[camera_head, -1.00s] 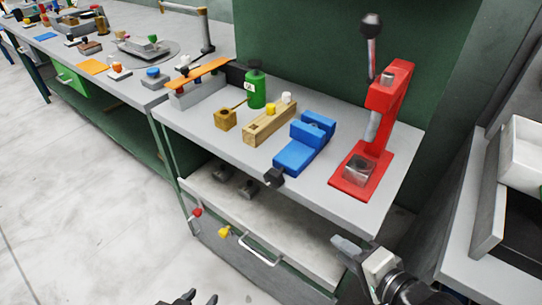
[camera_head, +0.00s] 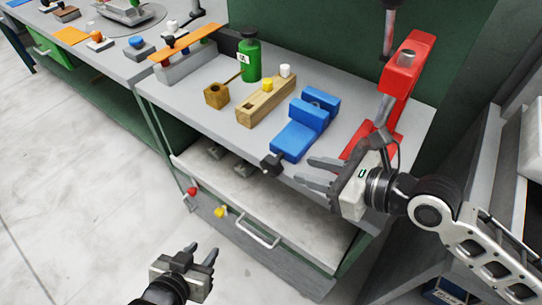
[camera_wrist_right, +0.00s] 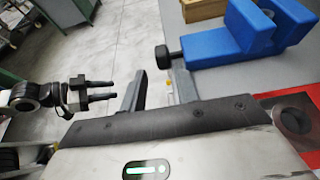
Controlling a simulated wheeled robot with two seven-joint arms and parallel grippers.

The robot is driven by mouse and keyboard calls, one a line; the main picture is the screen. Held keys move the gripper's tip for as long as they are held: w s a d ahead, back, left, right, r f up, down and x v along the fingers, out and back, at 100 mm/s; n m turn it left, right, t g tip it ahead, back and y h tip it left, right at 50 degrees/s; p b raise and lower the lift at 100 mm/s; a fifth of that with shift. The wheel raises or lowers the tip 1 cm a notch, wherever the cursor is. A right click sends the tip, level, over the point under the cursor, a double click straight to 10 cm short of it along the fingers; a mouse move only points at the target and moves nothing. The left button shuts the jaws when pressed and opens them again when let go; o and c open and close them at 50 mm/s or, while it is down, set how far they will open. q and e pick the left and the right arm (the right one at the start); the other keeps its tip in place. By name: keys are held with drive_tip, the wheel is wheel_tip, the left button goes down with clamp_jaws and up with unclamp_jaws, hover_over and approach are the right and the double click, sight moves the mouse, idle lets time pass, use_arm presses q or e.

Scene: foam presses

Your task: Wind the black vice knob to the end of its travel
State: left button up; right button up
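The black vice knob (camera_head: 272,163) sits at the front end of the blue vice (camera_head: 296,138), near the table's front edge. In the right wrist view the knob (camera_wrist_right: 162,57) and the blue vice (camera_wrist_right: 222,48) show beyond my fingers. My right gripper (camera_head: 316,172) is open and empty, just right of the knob and apart from it. Its two fingers also show in the right wrist view (camera_wrist_right: 160,92). My left gripper (camera_head: 202,258) is open and empty, low over the floor in front of the bench, far from the vice.
A red press (camera_head: 404,68) stands right of the vice, close behind my right gripper. A wooden block (camera_head: 262,105) with yellow and white pegs and a green bottle (camera_head: 249,62) stand to the left. A drawer handle (camera_head: 256,236) and a lower shelf (camera_head: 225,185) lie below the tabletop.

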sight(273, 160)
drive_tip(key=x, duration=0.9)
drive_tip(key=shift+w+a+f, duration=0.15)
drive_tip(key=shift+w+a, duration=0.05)
drive_tip(key=shift+w+a+f, duration=0.15)
drive_tip(key=shift+w+a, duration=0.1)
drive_tip(key=shift+a, duration=0.1)
